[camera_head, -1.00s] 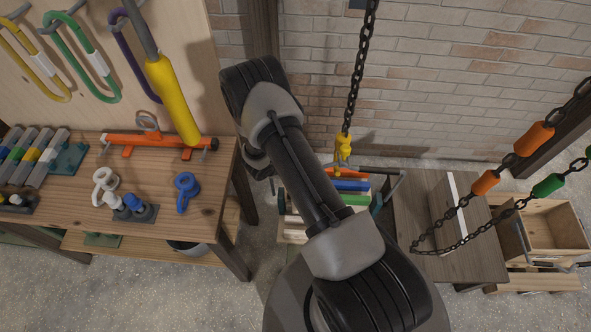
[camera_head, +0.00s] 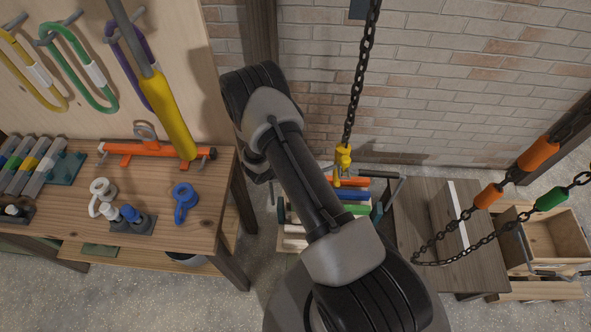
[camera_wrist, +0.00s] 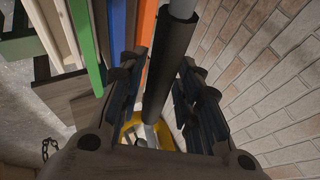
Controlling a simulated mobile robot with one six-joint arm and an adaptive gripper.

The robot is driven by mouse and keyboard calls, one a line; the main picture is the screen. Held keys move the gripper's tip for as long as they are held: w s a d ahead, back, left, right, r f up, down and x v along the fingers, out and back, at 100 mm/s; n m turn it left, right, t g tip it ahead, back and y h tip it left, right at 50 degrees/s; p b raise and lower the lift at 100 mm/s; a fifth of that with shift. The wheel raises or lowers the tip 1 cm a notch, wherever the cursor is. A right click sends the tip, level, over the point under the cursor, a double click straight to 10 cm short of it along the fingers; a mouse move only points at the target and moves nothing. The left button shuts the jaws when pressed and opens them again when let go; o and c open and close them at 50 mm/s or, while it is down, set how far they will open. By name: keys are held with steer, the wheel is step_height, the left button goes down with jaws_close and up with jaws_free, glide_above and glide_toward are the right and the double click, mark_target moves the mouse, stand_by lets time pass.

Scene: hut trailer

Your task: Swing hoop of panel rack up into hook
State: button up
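The panel rack (camera_head: 296,230) stands on the floor behind my arm in the head view, holding orange, blue, green and white panels. Grey bars (camera_head: 391,189) show at its side. The yellow hook (camera_head: 343,157) hangs on a black chain just above the rack's back. In the wrist view a grey bar with a black sleeve (camera_wrist: 172,60), apparently the hoop, runs between the fingers of my gripper (camera_wrist: 163,65). The fingers are apart, with a visible gap on the left; I cannot tell if the right one touches.
A wooden workbench (camera_head: 150,210) with an orange bar tool (camera_head: 150,148) and clamps is at left. A wooden table (camera_head: 420,220) and an open crate (camera_head: 548,238) are at right, with slack chains hanging in front. A brick wall (camera_head: 450,90) closes the back.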

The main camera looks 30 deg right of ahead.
steer(key=shift+o, duration=0.6)
steer(key=v, duration=1.2)
